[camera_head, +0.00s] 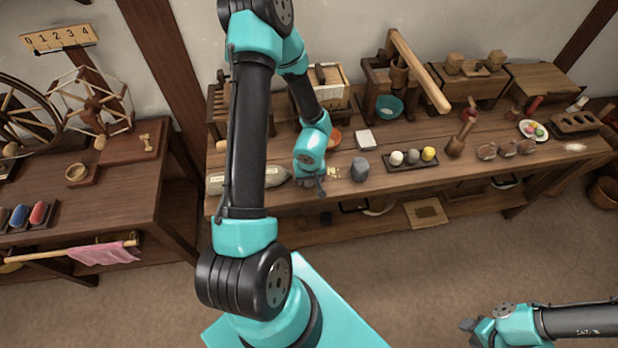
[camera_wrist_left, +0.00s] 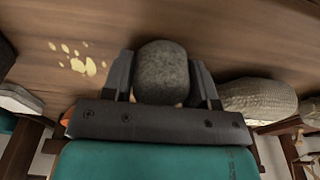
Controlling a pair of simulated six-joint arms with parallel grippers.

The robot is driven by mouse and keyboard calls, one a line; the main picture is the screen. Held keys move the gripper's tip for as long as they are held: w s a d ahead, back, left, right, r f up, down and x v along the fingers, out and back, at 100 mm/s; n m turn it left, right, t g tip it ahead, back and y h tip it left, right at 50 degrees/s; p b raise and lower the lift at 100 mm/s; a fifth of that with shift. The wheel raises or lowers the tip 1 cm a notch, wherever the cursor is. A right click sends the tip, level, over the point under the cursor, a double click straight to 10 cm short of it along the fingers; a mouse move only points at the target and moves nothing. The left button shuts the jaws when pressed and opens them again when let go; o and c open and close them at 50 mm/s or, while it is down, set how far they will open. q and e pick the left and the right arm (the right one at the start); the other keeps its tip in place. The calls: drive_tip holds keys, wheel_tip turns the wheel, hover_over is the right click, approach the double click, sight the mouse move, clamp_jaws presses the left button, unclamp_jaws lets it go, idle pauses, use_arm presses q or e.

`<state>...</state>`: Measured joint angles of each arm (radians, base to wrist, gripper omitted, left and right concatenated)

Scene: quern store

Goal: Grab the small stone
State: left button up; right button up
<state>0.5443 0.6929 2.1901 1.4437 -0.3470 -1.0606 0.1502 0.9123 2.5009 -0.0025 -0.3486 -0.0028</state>
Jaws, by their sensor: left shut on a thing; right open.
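A grey, speckled rounded stone (camera_wrist_left: 162,72) sits between the two dark fingers of my left gripper in the left wrist view. My left gripper (camera_head: 320,188) is shut on it, over the front edge of the long bench (camera_head: 480,160). In the head view the held stone is hidden or too small to make out. I cannot tell whether it touches the bench. Another grey stone (camera_head: 360,169) stands on the bench just right of the gripper. My right gripper (camera_head: 469,326) is open at the lower right, over the floor, away from the bench.
A grey sack-like bundle (camera_head: 272,177) lies left of the gripper; it also shows in the left wrist view (camera_wrist_left: 258,100). Pale specks (camera_wrist_left: 80,60) lie on the wood. A tray with small balls (camera_head: 411,159) and a white block (camera_head: 365,138) stand to the right.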

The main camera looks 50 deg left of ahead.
use_arm(q)
drive_tip(key=c, duration=0.4)
drive_tip(key=shift+r, duration=5)
